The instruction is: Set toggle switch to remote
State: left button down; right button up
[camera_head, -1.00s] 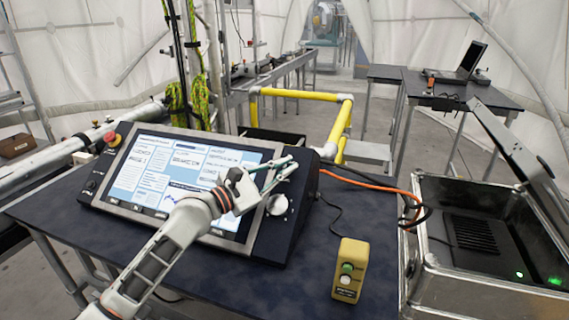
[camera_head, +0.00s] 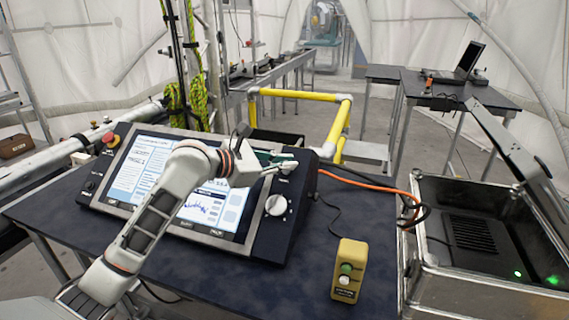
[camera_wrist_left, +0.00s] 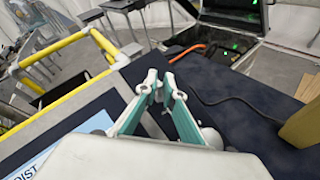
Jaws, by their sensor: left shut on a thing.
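My left gripper (camera_head: 284,164) reaches over the upper right corner of the control console (camera_head: 262,238). It also shows in the left wrist view (camera_wrist_left: 159,84), with its teal-lined fingertips close together at the console's dark edge panel. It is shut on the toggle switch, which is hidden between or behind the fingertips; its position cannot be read. A round silver knob (camera_head: 276,205) sits on the panel below the gripper. The console's lit screen (camera_head: 200,206) is partly covered by my left arm. My right gripper is not in view.
A red emergency button (camera_head: 112,140) is at the console's far left. A yellow button box (camera_head: 348,270) stands on the blue table (camera_head: 270,290) to the right. An open metal case (camera_head: 480,285), orange cable (camera_head: 372,186) and yellow rail (camera_head: 343,122) lie beyond.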

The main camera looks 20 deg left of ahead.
pick_arm(q)
jog(key=shift+r, duration=0.1)
dwell(0.3)
jog(key=c, duration=2.4)
grip_release()
jog(key=v, duration=1.2)
jog(key=shift+w, duration=0.1)
